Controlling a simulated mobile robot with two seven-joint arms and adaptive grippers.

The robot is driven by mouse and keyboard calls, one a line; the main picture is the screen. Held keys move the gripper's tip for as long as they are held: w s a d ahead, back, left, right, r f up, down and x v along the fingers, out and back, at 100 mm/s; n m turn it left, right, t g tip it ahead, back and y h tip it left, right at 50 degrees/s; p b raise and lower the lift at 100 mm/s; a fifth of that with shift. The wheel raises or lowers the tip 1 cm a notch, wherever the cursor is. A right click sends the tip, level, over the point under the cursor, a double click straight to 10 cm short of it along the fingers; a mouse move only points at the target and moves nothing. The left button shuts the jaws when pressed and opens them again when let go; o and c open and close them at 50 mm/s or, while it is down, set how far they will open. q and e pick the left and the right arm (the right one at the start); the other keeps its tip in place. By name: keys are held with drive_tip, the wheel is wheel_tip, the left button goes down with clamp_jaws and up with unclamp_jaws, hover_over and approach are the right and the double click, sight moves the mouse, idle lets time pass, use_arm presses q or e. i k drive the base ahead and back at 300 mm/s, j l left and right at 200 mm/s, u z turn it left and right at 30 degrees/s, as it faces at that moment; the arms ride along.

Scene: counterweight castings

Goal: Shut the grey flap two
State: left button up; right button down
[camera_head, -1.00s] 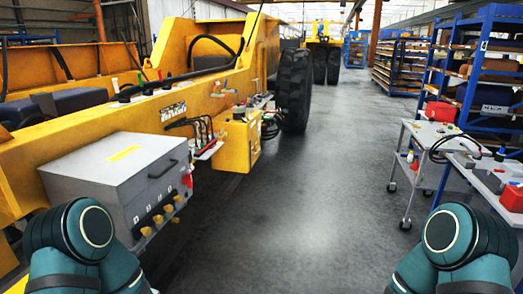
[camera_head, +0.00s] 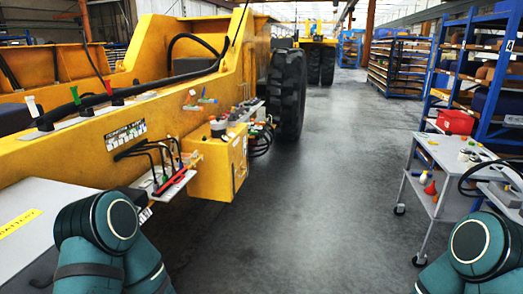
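A grey flat-topped cover (camera_head: 75,195) with a yellow label fills the lower left corner of the head view, beside the yellow machine. Its top looks flat; its front is cut off by the frame and hidden by my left arm. I cannot tell whether it is the grey flap two, and no number shows on it. Only upper links of my two teal arms show at the bottom left and bottom right. Neither gripper is in view.
The yellow machine (camera_head: 200,90) runs along the left, with a yellow box (camera_head: 218,165) jutting out and a large tyre (camera_head: 288,95) beyond. A grey cart (camera_head: 445,150) and blue shelves (camera_head: 490,70) stand right. The grey floor (camera_head: 325,190) between is clear.

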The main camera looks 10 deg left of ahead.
sight(175, 148)
drive_tip(key=i+u, duration=0.2)
drive_tip(key=i, duration=0.25)
drive_tip(key=i+l+u, duration=0.2)
drive_tip(key=i, duration=0.25)
drive_tip(key=i+l+u, duration=0.15)
drive_tip(key=i, duration=0.3)
drive_tip(key=i+l+u, duration=0.2)
drive_tip(key=i+u, duration=0.25)
drive_tip(key=i+l+u, duration=0.2)
drive_tip(key=u, duration=0.25)
drive_tip(key=i+l+u, duration=0.2)
drive_tip(key=l+u, duration=0.25)
drive_tip(key=i+l+u, duration=0.15)
drive_tip(key=l+u, duration=0.3)
drive_tip(key=l, duration=0.1)
